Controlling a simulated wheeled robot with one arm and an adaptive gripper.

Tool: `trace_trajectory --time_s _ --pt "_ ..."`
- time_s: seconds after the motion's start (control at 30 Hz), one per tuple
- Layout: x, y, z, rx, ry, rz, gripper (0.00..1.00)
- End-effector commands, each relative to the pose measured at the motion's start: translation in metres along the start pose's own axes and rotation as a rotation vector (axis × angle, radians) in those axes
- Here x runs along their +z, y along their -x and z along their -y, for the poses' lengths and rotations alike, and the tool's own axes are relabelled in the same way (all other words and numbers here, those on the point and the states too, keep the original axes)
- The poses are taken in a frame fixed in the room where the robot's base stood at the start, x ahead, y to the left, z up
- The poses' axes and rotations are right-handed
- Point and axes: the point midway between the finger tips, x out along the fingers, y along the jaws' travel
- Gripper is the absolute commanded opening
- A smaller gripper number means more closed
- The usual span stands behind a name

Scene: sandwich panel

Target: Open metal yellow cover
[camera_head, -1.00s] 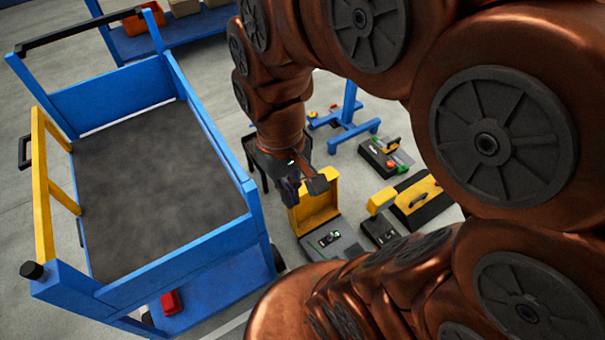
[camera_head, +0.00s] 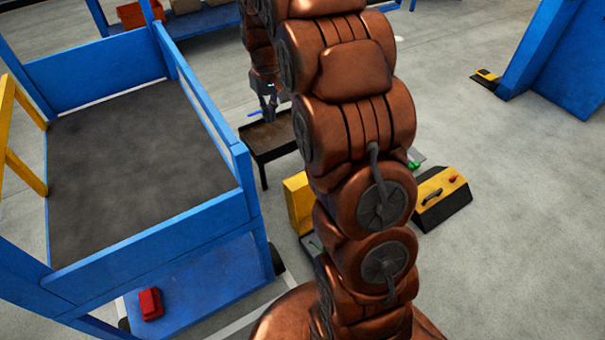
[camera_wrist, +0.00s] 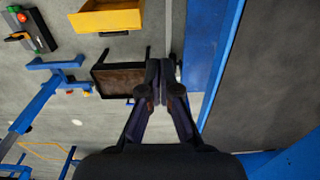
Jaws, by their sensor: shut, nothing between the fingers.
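The yellow metal cover (camera_head: 298,203) stands raised on its grey base (camera_head: 310,245), left of my arm in the head view. My arm hides its right side and much of the base. In the wrist view a yellow panel, likely the same cover (camera_wrist: 105,19), shows at the top edge, cut off by the frame. My gripper (camera_wrist: 161,75) is shut and empty, its fingertips together. In the head view my gripper (camera_head: 268,105) is up beyond the cover, over a dark small table, clearly apart from the cover.
A blue cart (camera_head: 205,213) with a dark top fills the left. The dark small table (camera_head: 275,138) stands behind the cover. A yellow and black box (camera_head: 441,197) sits right of my arm. A blue stand (camera_wrist: 30,105) shows in the wrist view.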

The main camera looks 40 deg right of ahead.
Motion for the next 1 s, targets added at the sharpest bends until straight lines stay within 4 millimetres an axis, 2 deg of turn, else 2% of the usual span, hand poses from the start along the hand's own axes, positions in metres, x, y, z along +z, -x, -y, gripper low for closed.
trace_trajectory --time_s 0.03,0.3,0.53,0.8,1.0 --pt "-0.014 -0.028 -0.010 0.000 -0.003 -0.005 0.00" --pt "-0.074 -0.118 -0.062 0.004 -0.005 -0.046 0.00" --pt "-0.116 -0.203 -0.108 0.007 -0.006 -0.080 0.00" --pt "-0.149 -0.305 -0.162 0.011 -0.008 -0.118 0.00" --pt "-0.162 -0.355 -0.189 0.015 -0.008 -0.141 0.00"
